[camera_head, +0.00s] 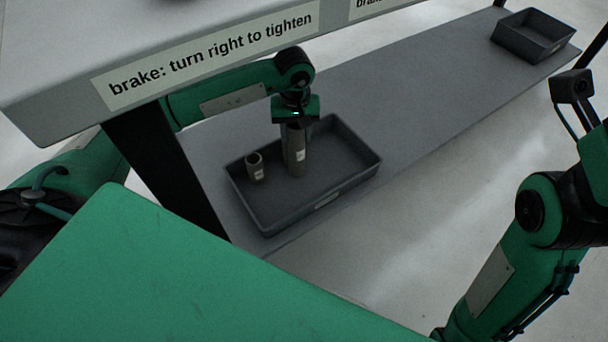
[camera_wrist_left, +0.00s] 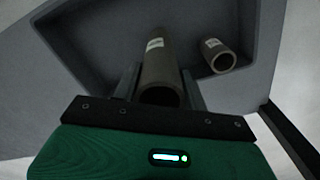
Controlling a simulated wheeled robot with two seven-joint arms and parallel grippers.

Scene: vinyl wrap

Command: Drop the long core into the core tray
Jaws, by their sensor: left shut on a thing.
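The long core (camera_head: 297,153) is a grey-brown tube with a white label, upright in the head view. My left gripper (camera_head: 293,120) is shut on its upper end, and the core is over or inside the core tray (camera_head: 318,206). I cannot tell whether its lower end touches the tray floor. In the left wrist view the long core (camera_wrist_left: 160,75) is between the fingers of my left gripper (camera_wrist_left: 160,88). A shorter core (camera_head: 256,172) stands in the tray to the left of it; it also shows in the left wrist view (camera_wrist_left: 218,56). My right gripper is out of view.
The tray sits on a long grey shelf (camera_head: 420,110). A second dark tray (camera_head: 533,36) stands at the shelf's far right end. A beam with a brake label (camera_head: 210,58) crosses above the shelf. The shelf between the trays is clear.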

